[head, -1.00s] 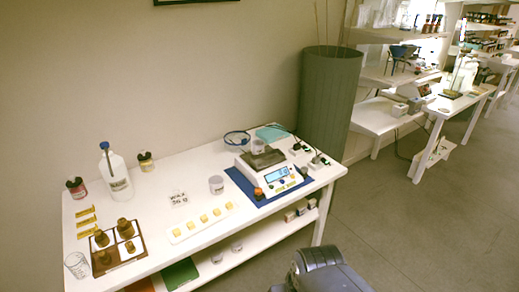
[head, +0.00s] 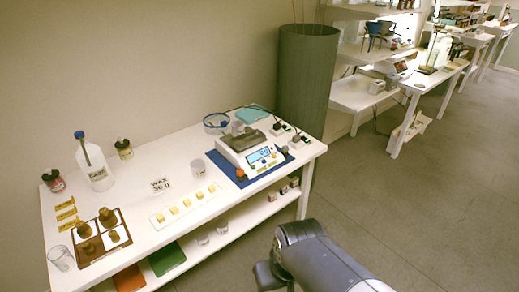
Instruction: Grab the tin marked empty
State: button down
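I cannot make out any tin with a readable "empty" mark. A small clear cup (head: 198,169) stands on the white table, left of the scale (head: 250,150). Another small pale container (head: 238,128) sits on or just behind the scale's dark plate; I cannot tell which. A clear glass (head: 61,258) stands at the near left corner. Two small clear cups (head: 221,228) are on the lower shelf.
The floor at right is clear.

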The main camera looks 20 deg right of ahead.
aim_at(238, 128)
jog(key=i+j+z, duration=0.3)
jog(key=i, duration=0.3)
jog(key=i+j+z, duration=0.3)
jog(key=i, duration=0.25)
jog(key=j, duration=0.1)
